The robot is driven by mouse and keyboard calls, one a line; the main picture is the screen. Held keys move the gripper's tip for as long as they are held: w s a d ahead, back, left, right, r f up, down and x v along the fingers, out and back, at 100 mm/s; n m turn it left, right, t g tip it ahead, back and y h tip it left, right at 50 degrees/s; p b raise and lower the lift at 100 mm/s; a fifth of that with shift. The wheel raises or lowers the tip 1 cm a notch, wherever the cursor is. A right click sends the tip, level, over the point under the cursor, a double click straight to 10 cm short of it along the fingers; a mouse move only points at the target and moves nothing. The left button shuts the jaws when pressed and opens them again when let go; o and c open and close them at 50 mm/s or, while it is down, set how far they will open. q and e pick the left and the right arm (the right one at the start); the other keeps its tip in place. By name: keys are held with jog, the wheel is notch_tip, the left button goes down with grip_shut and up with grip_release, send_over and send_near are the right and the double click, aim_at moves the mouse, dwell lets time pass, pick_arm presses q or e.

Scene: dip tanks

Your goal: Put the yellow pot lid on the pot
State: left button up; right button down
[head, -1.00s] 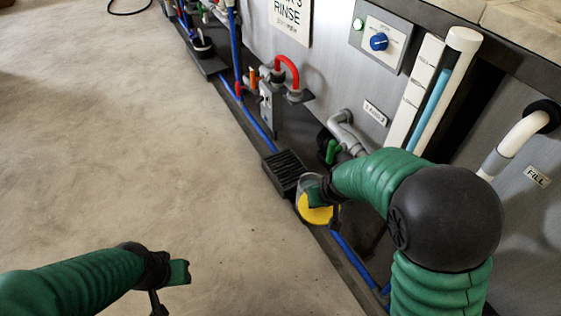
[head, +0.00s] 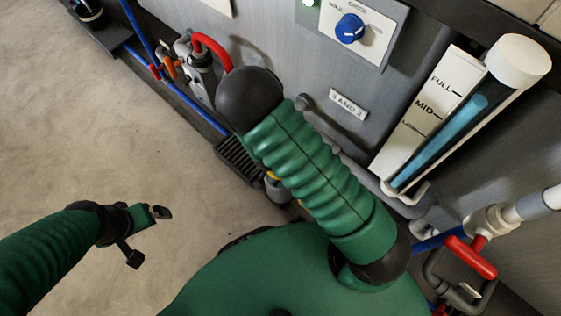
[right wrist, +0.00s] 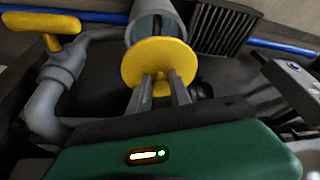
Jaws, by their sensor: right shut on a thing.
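The yellow pot lid (right wrist: 150,62) is a round disc in the right wrist view. My right gripper (right wrist: 161,82) is shut on its knob. A grey cylinder (right wrist: 143,32), which looks like the pot, stands just behind the lid. The lid overlaps its near edge in the picture, and I cannot tell whether they touch. In the head view my right arm hides the right gripper and most of the lid. Only a small grey part of the pot (head: 277,190) shows beside the arm. My left gripper (head: 148,236) is open and empty above the bare floor.
A black floor grate (head: 238,160) lies beside the pot. A grey pipe with a yellow handle (right wrist: 45,24) is left of the lid in the wrist view. A red-handled valve (head: 470,258) and level gauge (head: 430,115) are at right. The floor at left is clear.

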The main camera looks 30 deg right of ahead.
jog(key=f+b, duration=0.1)
jog(key=f, duration=0.1)
jog(key=a+f+b, duration=0.1)
jog(key=f, duration=0.1)
jog(key=shift+s+a+f, duration=0.1)
jog(key=shift+s+f, duration=0.05)
jog(key=f+b, duration=0.2)
jog(key=f, duration=0.1)
jog(key=f+b, duration=0.1)
jog(key=shift+d+f, duration=0.15)
jog(key=shift+d, duration=0.25)
jog(key=c, duration=1.6)
grip_release()
jog(key=shift+a, duration=0.15)
jog(key=shift+c, duration=0.2)
jog(key=o, duration=0.5)
jog(key=shift+c, duration=0.2)
pick_arm(q)
jog(key=s+x, duration=0.1)
jog(key=x, duration=0.5)
jog(key=shift+s+a+f, duration=0.2)
jog(key=shift+s+a, duration=0.2)
jog(key=shift+s, duration=0.05)
